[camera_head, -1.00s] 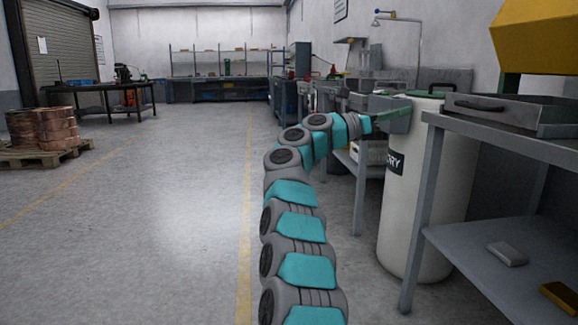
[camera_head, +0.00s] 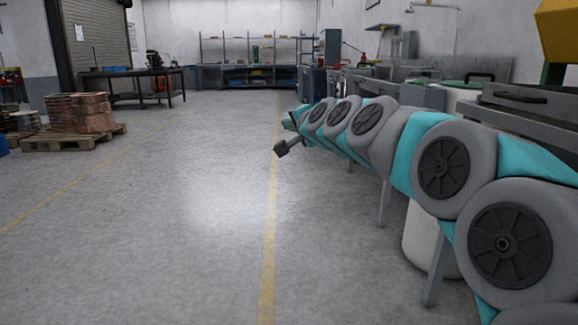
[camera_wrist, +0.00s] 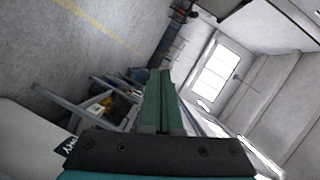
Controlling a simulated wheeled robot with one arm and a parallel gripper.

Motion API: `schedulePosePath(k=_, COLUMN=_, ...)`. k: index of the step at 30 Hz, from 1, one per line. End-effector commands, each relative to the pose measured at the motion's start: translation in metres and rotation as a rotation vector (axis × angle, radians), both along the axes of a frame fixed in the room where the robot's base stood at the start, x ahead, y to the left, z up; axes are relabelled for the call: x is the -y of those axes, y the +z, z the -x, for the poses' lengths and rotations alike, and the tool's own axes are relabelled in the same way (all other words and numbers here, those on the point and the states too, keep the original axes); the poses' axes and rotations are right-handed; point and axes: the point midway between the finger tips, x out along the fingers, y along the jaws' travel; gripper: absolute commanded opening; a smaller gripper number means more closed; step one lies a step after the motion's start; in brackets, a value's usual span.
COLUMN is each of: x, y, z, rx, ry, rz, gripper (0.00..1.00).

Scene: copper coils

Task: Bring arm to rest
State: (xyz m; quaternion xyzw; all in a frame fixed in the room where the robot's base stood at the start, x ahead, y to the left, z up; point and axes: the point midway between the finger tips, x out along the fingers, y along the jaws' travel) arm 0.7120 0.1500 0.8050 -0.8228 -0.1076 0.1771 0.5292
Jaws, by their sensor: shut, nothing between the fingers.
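My arm (camera_head: 440,170) runs in from the right edge of the head view and stretches away to the middle, in front of the workbench and drum. My gripper (camera_head: 288,122) is at its far end, small and partly hidden by my own wrist. In the wrist view my gripper (camera_wrist: 158,78) shows two green fingers pressed together with nothing between them. The wrist view is tilted. The gripper is over open floor near the yellow line and appears to touch nothing.
A white drum (camera_head: 425,240) and a grey workbench (camera_head: 430,275) stand at right, partly hidden by my arm. Copper coils (camera_head: 88,112) sit on a wooden pallet (camera_head: 60,142) at left. A dark table (camera_head: 110,86) stands farther back. The middle floor (camera_head: 180,210) is clear.

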Motion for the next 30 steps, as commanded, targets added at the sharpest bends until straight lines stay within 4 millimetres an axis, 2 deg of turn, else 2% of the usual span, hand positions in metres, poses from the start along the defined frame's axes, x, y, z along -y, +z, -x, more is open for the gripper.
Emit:
schedulePosePath(k=1, x=-0.003, y=-0.024, z=0.024, rx=-0.053, ry=0.047, rz=0.084, gripper=0.00)
schedulePosePath(k=3, x=-0.007, y=-0.060, z=0.057, rx=-0.129, ry=0.115, rz=0.200, gripper=0.00)
schedulePosePath(k=8, x=0.001, y=-0.139, z=0.135, rx=-0.303, ry=0.254, rz=0.430, gripper=0.00)
schedulePosePath(k=12, x=0.023, y=-0.202, z=0.207, rx=-0.463, ry=0.362, rz=0.599, gripper=0.00)
schedulePosePath(k=14, x=0.035, y=-0.225, z=0.238, rx=-0.530, ry=0.405, rz=0.662, gripper=0.00)
schedulePosePath(k=18, x=0.067, y=-0.274, z=0.314, rx=-0.699, ry=0.504, rz=0.788, gripper=0.00)
schedulePosePath(k=21, x=0.089, y=-0.300, z=0.366, rx=-0.812, ry=0.568, rz=0.852, gripper=0.00)
schedulePosePath(k=24, x=0.107, y=-0.318, z=0.408, rx=-0.907, ry=0.620, rz=0.894, gripper=0.00)
schedulePosePath(k=30, x=0.135, y=-0.340, z=0.476, rx=-1.060, ry=0.698, rz=0.944, gripper=0.00)
